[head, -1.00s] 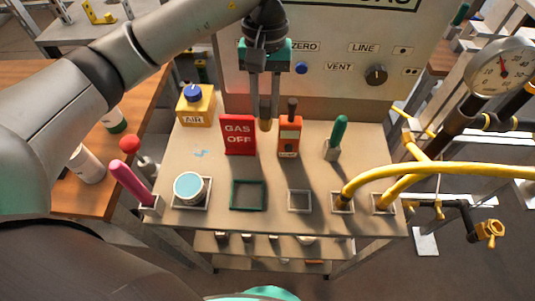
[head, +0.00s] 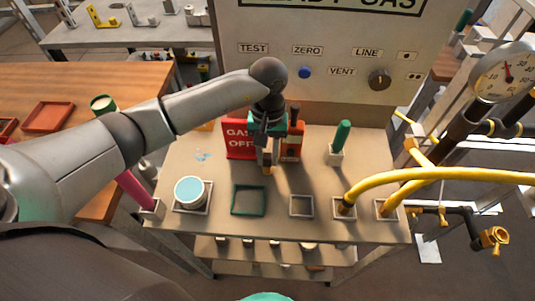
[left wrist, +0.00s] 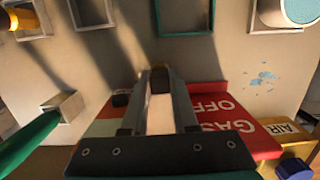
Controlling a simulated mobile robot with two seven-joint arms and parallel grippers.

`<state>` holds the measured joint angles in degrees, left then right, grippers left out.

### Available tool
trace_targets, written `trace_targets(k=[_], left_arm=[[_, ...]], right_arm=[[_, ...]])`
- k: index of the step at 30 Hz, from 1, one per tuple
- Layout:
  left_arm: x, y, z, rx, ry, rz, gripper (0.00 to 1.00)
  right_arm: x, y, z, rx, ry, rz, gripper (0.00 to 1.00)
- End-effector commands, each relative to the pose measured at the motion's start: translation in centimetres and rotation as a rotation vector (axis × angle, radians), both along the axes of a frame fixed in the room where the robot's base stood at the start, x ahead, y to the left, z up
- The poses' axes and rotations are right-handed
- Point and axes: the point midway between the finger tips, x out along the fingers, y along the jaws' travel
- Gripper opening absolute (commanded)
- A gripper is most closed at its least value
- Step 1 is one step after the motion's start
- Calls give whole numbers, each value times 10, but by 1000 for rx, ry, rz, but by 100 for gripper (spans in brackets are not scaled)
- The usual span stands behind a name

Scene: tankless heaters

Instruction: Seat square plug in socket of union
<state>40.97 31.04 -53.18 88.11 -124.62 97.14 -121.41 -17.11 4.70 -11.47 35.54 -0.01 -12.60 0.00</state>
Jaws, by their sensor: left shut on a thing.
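My left gripper (head: 267,164) points down over the small table in the head view, in front of the orange device and the red sign. It is shut on a small brownish, brass-coloured piece, which I take for the square plug (head: 267,171); its square shape is not clear. In the left wrist view the piece's dark brown end (left wrist: 160,73) shows between the fingertips of the left gripper (left wrist: 160,82). A brass fitting, likely the union (head: 494,237), is on the dark pipe at the right, beyond the table and well apart from the gripper. Its socket cannot be made out. My right gripper is not in view.
The table (head: 225,180) holds a red GAS OFF sign (head: 236,148), an orange device (head: 293,142), a green-handled tool (head: 341,138), a blue-lidded jar (head: 189,192) and empty square frames (head: 248,201). Yellow hoses (head: 440,173) and a gauge (head: 503,72) crowd the right.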

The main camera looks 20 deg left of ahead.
Motion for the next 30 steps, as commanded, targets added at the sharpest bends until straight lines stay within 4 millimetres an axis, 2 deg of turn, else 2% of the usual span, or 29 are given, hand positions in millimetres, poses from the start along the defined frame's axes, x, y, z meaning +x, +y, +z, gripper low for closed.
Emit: trace_targets(k=[9,10,17,26,30], left_arm=[[1,0,-2,0,-3,0,0],[1,0,-2,1,-2,0,29],[1,0,-1,0,-2,0,55],[1,0,0,0,-1,0,57],[3,1,10,0,-5,0,57]], right_arm=[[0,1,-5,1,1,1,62],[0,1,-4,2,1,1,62],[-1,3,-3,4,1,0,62],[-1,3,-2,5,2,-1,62],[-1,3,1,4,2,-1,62]])
